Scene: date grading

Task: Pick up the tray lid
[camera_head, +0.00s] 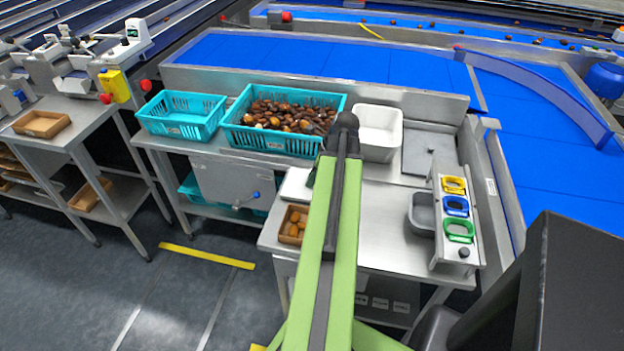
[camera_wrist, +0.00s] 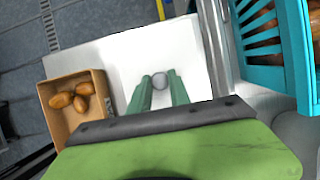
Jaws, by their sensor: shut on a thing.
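The tray lid appears to be the flat white plate (camera_wrist: 105,55) with a round grey knob (camera_wrist: 160,80) in the wrist view. My gripper (camera_wrist: 160,88) is shut on this knob, its two green fingers on either side. I cannot tell whether the plate touches the surface below.
A cardboard box (camera_head: 284,236) with several dates is close beside the plate. Teal crates (camera_head: 182,131), one full of dates, and a white bin (camera_head: 381,149) stand behind. A grey plate with a knob (camera_head: 415,160) and a coloured-ring stand (camera_head: 470,255) are at right.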

